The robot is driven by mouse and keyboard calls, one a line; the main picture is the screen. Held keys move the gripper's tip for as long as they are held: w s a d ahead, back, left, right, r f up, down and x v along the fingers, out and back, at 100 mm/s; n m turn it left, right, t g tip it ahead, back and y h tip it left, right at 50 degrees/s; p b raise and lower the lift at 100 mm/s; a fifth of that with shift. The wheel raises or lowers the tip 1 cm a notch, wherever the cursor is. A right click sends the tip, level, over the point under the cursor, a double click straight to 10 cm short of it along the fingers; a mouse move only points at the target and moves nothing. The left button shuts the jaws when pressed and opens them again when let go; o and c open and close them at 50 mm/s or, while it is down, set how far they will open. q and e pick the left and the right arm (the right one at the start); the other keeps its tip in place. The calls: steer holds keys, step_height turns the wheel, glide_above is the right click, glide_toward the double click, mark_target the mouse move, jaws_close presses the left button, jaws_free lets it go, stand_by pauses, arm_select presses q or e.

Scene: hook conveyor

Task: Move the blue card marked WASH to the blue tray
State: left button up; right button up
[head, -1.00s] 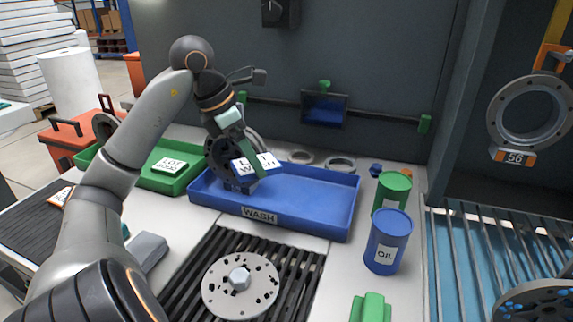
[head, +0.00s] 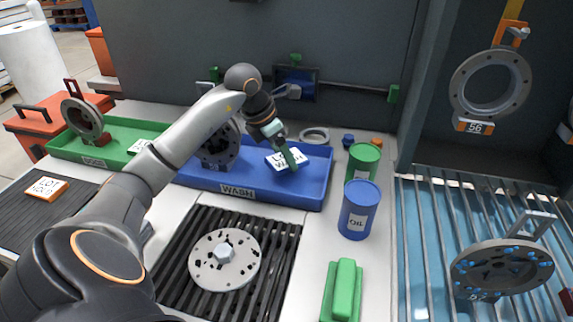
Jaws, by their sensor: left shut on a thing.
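The card marked WASH (head: 276,161), with a white lettered face and blue edging, is at the right half of the blue tray (head: 313,182). My left gripper (head: 290,160) is shut on this card, its fingers partly covering the lettering. The card is over the tray floor; I cannot tell whether it touches it. The tray has a WASH label on its front wall. My right gripper is not in view.
A dark flanged part (head: 219,148) stands in the tray's left half. A green tray (head: 62,149) is further left. A green can (head: 362,163) and a blue OIL can (head: 357,212) stand right of the blue tray. A round plate (head: 207,272) lies on the front grate.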

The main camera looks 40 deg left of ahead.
mark_target(283, 160)
arm_select(q)
steer(key=shift+w+d+f, duration=0.1)
steer(key=shift+w+f, duration=0.1)
steer(key=shift+f, duration=0.05)
steer(key=shift+w+f, duration=0.15)
steer(key=shift+f, duration=0.8)
steer(key=shift+w+f, duration=0.1)
steer(key=shift+f, duration=0.8)
steer(key=shift+f+b, duration=0.2)
steer(key=shift+b, duration=0.15)
steer(key=o, duration=1.2)
steer(key=shift+r, duration=0.1)
steer(key=shift+c, duration=0.2)
steer(key=p+v, duration=0.1)
steer(key=v, duration=1)
steer(key=shift+r, duration=0.4)
steer(key=shift+s+r, duration=0.2)
steer(key=shift+r, duration=0.05)
